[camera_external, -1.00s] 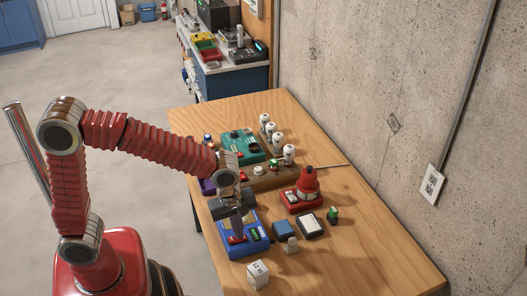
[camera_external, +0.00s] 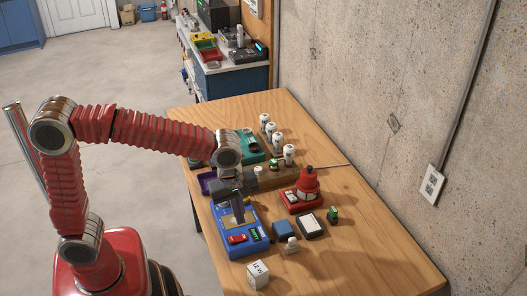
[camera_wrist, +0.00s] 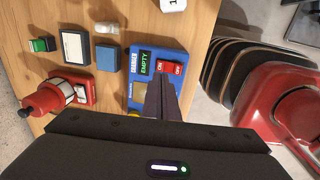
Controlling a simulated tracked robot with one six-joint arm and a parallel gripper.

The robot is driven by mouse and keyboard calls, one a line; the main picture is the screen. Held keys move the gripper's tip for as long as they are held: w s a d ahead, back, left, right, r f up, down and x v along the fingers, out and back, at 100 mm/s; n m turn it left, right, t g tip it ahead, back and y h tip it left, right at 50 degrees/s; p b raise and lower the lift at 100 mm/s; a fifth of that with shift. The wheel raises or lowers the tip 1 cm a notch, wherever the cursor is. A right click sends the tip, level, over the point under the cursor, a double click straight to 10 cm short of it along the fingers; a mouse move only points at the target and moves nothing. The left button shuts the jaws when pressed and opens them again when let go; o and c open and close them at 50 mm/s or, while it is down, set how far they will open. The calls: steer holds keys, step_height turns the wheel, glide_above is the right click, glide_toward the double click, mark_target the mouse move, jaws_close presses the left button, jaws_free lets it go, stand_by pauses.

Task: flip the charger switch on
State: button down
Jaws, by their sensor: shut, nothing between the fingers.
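The blue charger (camera_external: 255,247) sits near the left edge of the wooden table, with a red switch (camera_external: 238,239) at its front end. In the wrist view the charger (camera_wrist: 139,51) reads CHARGER and shows a green EMPTY display (camera_wrist: 146,63). Its red switch (camera_wrist: 171,69) has ON and OFF lettering; I cannot tell which way it is set. My gripper (camera_external: 239,214) is shut and empty, pointing down over the back part of the charger, behind the switch. In the wrist view its fingers (camera_wrist: 160,92) hide part of the charger. Contact is unclear.
To the right stand a red device (camera_external: 305,194), a blue block (camera_external: 284,229), a white-topped block (camera_external: 310,225) and a small green item (camera_external: 333,214). A white cube (camera_external: 258,275) is in front. A teal box (camera_external: 249,146) and several white bulbs are behind. The table's right side is clear.

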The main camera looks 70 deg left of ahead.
step_height(320, 180, up, 7)
steer(key=w, duration=0.1)
steer(key=shift+r, duration=0.1)
stand_by(0.6)
steer(key=s+a+f+m+t, duration=0.1)
steer(key=s+a+m, duration=0.3)
steer(key=s+m, duration=0.5)
steer(key=s+a+f+m+t, duration=0.2)
steer(key=s+a+m+t, duration=0.1)
steer(key=s+m, duration=0.6)
steer(key=shift+s+a+f, duration=0.2)
steer(key=shift+s+a, duration=0.6)
steer(key=shift+s, duration=0.2)
stand_by(2.2)
